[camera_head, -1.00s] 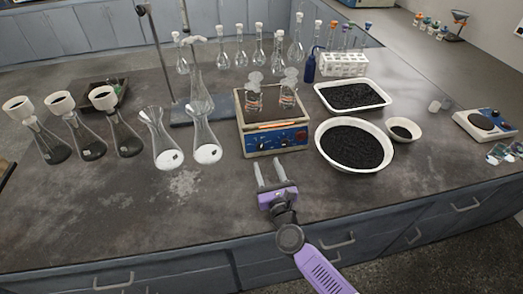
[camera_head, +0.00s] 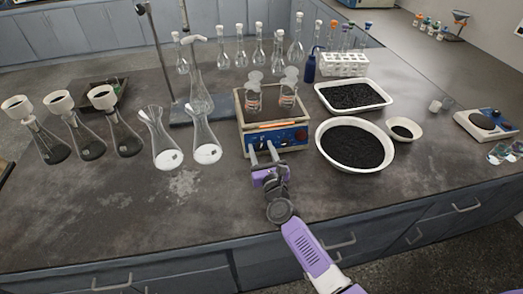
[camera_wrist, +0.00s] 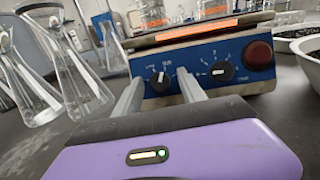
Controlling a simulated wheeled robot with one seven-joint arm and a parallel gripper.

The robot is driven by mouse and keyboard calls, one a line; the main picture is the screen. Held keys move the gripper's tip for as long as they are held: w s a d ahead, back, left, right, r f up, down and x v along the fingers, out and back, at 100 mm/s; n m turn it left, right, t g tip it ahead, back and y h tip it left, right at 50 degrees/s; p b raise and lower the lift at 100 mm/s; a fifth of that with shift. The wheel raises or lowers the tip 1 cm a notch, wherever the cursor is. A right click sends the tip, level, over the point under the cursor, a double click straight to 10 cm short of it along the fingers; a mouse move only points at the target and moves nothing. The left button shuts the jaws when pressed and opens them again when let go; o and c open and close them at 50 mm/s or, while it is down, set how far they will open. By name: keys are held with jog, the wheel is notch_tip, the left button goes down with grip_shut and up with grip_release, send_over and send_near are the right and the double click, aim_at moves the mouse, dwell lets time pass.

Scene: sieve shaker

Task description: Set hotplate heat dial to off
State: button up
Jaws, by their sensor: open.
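The hotplate (camera_head: 272,106) stands mid-bench with beakers on its top plate and a blue front panel. In the wrist view its blue panel (camera_wrist: 205,66) carries two black dials, a left dial (camera_wrist: 160,81) and a right dial (camera_wrist: 222,71), and a dark red round part (camera_wrist: 258,54) at the right. I cannot read which dial is for heat. My gripper (camera_head: 263,152) is in front of the panel, and its two fingers also show in the wrist view (camera_wrist: 160,92). It is open and empty. The left dial lies between the fingertips in that view; contact cannot be told.
Glass flasks (camera_head: 206,146) stand left of the hotplate. A white bowl of black grains (camera_head: 384,165) sits close on its right, with a white tray (camera_head: 387,99) behind. The bench in front of the flasks is clear.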

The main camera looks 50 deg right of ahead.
grip_shut()
